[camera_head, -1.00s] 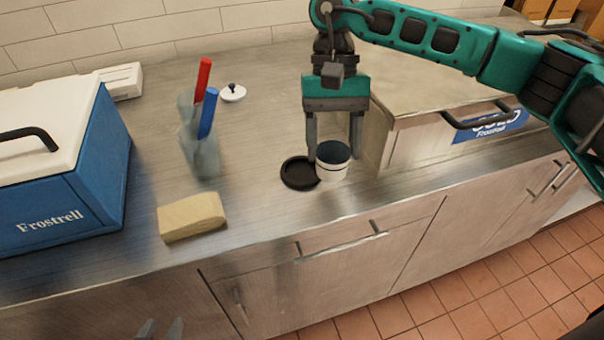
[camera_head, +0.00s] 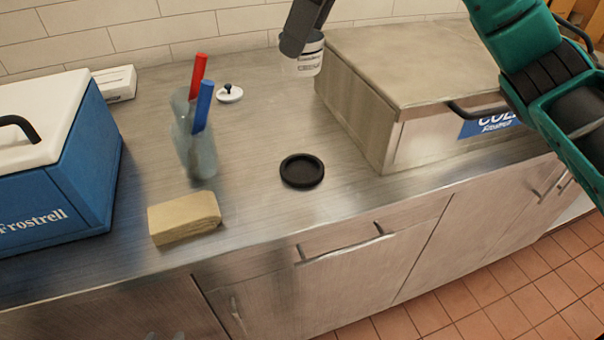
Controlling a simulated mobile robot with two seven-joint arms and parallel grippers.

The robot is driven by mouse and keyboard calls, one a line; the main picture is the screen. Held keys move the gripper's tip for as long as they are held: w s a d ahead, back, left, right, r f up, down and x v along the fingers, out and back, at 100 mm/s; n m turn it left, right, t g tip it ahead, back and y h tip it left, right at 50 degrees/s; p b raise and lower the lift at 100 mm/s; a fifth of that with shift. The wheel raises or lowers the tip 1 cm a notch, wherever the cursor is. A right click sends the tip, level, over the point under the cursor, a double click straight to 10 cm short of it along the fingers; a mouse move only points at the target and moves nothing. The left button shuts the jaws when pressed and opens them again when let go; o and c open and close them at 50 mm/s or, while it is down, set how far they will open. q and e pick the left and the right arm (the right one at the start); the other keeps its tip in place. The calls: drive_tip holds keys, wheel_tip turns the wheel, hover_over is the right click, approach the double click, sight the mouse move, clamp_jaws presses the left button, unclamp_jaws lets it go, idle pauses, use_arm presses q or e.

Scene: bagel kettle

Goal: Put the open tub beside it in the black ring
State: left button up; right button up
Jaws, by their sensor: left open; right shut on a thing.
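The black ring (camera_head: 302,171) lies flat and empty on the steel counter, near the front edge. The tub (camera_head: 304,62), white with dark lettering, is in the air at the top of the view, above and behind the ring. My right gripper (camera_head: 302,38) is shut on the tub; only a dark finger part shows, and the rest is cut off by the top edge. The tub's opening is mostly hidden. My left gripper (camera_head: 165,336) is empty and open, its tips barely showing at the bottom edge.
A blue Frostrell cooler (camera_head: 75,175) stands at left, and a steel-fronted cold box (camera_head: 370,110) is right of the ring. A holder (camera_head: 196,150) with red and blue handles, a tan block (camera_head: 184,217) and a white lid (camera_head: 229,93) stand left. Counter around the ring is clear.

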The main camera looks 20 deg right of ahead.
drive_tip(key=shift+r+m, duration=0.2)
drive_tip(key=shift+m, duration=0.2)
drive_tip(key=shift+f, duration=0.25)
drive_tip(key=b, duration=0.2)
hover_over(299, 170)
drive_tip(key=s, duration=0.1)
wheel_tip(299, 170, down, 14)
drive_tip(key=shift+d+f, duration=0.4)
drive_tip(key=shift+f, duration=0.45)
use_arm(q)
drive_tip(key=shift+w+d+f, duration=0.3)
drive_tip(key=shift+d+f, duration=0.1)
drive_tip(key=shift+f, duration=0.2)
use_arm(e)
drive_tip(key=shift+f, duration=1.8)
use_arm(q)
drive_tip(key=shift+f+b, duration=0.1)
drive_tip(key=shift+b, duration=0.2)
use_arm(e)
drive_tip(key=shift+f, duration=0.1)
drive_tip(key=o, duration=1)
